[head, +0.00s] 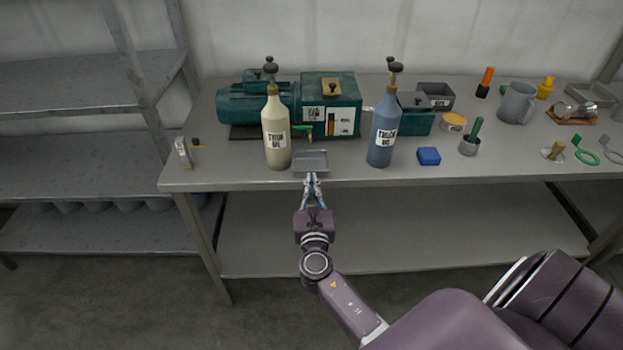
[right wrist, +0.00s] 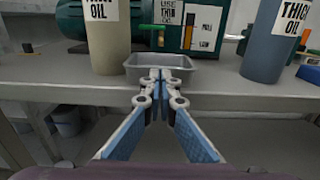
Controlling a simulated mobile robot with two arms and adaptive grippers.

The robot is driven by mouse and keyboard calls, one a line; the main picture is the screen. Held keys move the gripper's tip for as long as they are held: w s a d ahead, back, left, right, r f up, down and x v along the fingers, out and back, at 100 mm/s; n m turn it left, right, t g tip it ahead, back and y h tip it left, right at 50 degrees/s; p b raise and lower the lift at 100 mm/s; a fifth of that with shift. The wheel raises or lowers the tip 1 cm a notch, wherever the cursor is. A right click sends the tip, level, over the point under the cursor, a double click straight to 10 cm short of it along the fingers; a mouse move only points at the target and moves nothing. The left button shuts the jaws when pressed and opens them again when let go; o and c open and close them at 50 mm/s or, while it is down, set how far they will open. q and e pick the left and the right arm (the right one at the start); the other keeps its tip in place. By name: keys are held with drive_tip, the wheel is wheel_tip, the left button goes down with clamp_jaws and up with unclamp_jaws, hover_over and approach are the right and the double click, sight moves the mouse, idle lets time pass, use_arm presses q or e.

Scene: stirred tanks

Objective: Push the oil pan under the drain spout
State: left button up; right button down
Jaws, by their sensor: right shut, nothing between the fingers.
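The oil pan (head: 311,160) is a small grey shallow tray on the table near its front edge, between two bottles. It also shows in the right wrist view (right wrist: 172,73). The drain spout (head: 303,133), with a green handle, is at the front of the green machine, behind the pan; part of it shows in the right wrist view (right wrist: 160,38). My right gripper (head: 313,178) is shut and empty, its fingertips at the near side of the pan; I cannot tell whether they touch it. My left gripper is not in view.
A cream bottle (head: 276,135) stands left of the pan and a blue bottle (head: 383,135) right of it. The green machine (head: 345,95) fills the back. The table's front left is mostly clear.

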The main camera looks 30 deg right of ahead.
sight(311, 167)
drive_tip(key=shift+w+d, duration=0.2)
drive_tip(key=shift+w, duration=0.1)
drive_tip(key=x, duration=0.6)
drive_tip(key=shift+w+b, duration=0.15)
drive_tip(key=shift+b, duration=0.25)
drive_tip(key=shift+f, duration=0.1)
